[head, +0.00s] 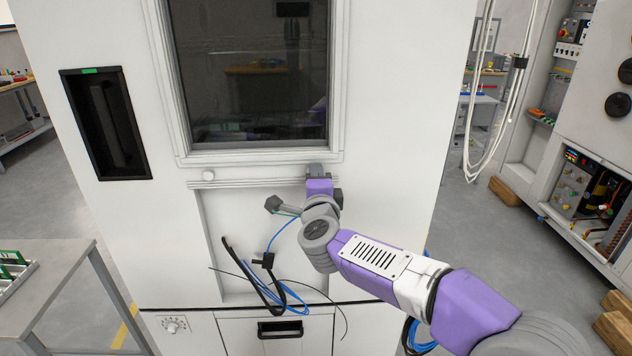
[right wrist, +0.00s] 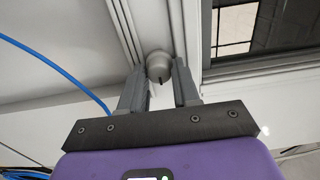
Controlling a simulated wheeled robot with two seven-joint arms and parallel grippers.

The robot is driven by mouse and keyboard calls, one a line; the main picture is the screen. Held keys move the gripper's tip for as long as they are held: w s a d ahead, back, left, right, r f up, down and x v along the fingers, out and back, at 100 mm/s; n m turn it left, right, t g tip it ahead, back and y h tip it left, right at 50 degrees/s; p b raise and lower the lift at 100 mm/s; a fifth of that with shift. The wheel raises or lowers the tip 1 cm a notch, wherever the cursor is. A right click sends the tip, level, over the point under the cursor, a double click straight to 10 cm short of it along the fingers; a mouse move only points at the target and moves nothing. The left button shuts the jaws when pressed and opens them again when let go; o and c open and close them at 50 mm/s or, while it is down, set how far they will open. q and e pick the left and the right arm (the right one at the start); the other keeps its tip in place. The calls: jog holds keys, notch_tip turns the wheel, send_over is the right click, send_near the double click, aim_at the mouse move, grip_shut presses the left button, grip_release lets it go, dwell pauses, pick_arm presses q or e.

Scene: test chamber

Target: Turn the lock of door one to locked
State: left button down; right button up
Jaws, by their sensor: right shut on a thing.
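The white chamber door (head: 390,120) with a dark window (head: 250,70) stands in front of me. In the right wrist view, a round grey lock knob (right wrist: 159,66) with a small dark mark on its face sits beside the window frame. My right gripper (head: 317,172) is at the lower right corner of the window frame. Its two grey fingers (right wrist: 160,76) are shut on the knob, one on each side. In the head view the gripper hides most or all of this knob. My left gripper is out of view.
A second small round knob (head: 208,176) sits left, under the window. Black and blue cables (head: 270,285) hang below. A recessed black handle (head: 107,122) is at left, a drawer handle (head: 280,328) below. A grey table (head: 45,285) stands lower left, an equipment cabinet (head: 590,150) right.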

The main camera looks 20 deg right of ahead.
dwell(0.3)
jog(key=o, duration=1)
jog(key=shift+o, duration=0.2)
jog(key=v, duration=0.7)
jog(key=shift+s+p, duration=0.25)
jog(key=shift+p, duration=0.15)
jog(key=shift+a, duration=0.1)
